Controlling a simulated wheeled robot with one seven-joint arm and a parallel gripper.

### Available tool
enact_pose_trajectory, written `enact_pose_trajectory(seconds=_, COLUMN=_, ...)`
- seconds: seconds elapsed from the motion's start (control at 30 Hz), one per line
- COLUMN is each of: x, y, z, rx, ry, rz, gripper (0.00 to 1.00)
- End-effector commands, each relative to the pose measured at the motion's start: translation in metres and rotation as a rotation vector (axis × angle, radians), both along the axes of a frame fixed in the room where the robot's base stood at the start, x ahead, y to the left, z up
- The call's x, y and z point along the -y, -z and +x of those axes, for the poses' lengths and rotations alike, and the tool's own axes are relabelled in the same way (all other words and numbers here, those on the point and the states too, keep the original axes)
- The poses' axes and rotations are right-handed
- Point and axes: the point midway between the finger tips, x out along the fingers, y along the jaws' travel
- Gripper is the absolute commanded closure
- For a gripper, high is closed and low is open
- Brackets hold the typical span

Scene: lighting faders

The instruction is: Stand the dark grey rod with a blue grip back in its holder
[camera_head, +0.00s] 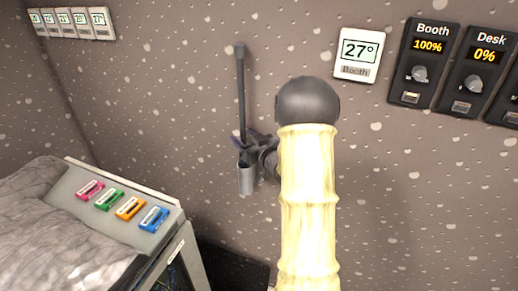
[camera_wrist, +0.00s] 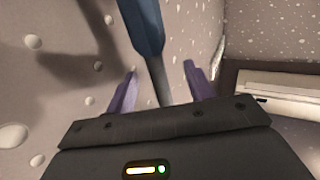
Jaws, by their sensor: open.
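The dark grey rod (camera_head: 241,90) stands nearly upright against the speckled wall in the head view, with a thicker dark top end. The grey cup-shaped holder (camera_head: 246,181) is directly below it. My gripper (camera_head: 243,141) is at the rod's lower part, just above the cup, and hides where rod and holder meet. I cannot tell whether the rod's lower end is inside the cup. In the wrist view, the rod's blue part (camera_wrist: 143,28) and grey part (camera_wrist: 160,84) run between the two purple fingers of my gripper (camera_wrist: 161,78). The fingers are open, with gaps showing on both sides of the rod.
A thermostat panel (camera_head: 360,55) and dimmer modules (camera_head: 425,62) are on the wall at right. Small white panels (camera_head: 75,23) are at upper left. A sloped console (camera_head: 70,185) with coloured faders (camera_head: 131,208) stands at lower left. My arm covers the picture's middle.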

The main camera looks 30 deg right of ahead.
Motion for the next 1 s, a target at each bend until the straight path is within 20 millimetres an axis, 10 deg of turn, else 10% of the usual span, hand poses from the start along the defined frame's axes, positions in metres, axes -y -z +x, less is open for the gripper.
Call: enact_pose_trajectory(seconds=1.0, x=0.024, y=-0.001, z=-0.166, rx=0.001, ry=0.002, rz=0.000, gripper=0.47)
